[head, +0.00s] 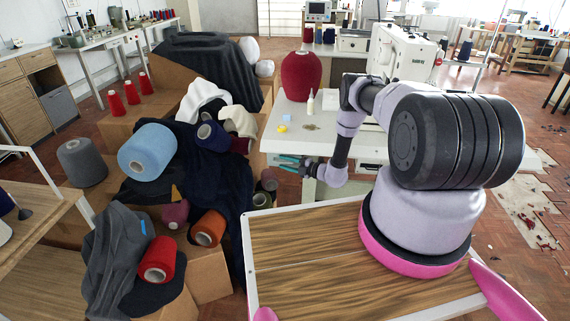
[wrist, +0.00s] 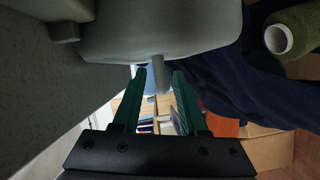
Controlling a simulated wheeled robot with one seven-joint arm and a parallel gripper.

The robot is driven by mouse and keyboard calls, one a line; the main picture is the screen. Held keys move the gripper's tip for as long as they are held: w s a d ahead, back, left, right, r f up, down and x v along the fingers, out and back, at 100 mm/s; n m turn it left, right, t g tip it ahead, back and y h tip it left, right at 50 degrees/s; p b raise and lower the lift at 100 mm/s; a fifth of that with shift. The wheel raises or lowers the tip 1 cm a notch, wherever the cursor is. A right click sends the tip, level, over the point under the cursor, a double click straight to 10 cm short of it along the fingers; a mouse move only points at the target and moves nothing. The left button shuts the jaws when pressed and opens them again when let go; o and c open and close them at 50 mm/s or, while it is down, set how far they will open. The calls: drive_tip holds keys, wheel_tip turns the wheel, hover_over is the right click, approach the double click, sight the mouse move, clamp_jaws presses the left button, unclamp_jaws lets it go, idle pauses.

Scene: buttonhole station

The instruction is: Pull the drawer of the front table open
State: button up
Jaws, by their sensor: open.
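The front table (head: 345,153) has a pale top and stands beyond my base in the head view. In the wrist view a rounded grey body (wrist: 165,32), apparently the drawer, fills the top, with a short grey knob (wrist: 158,74) sticking out toward me. My gripper (wrist: 160,82) is open, its two green fingers on either side of the knob's end. I cannot tell whether they touch it. In the head view my gripper (head: 287,163) is low at the table's left front edge. The drawer is hard to make out there, and its opening is not visible.
A maroon cone (head: 301,76), a small white bottle (head: 310,102) and a white sewing machine (head: 402,55) stand on the table. Dark cloth (head: 228,185), boxes and several yarn cones crowd the left, close to my gripper. A grey slab (wrist: 50,90) is at left in the wrist view.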

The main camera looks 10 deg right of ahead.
drive_tip(key=shift+a, duration=0.1)
clamp_jaws()
idle(1.4)
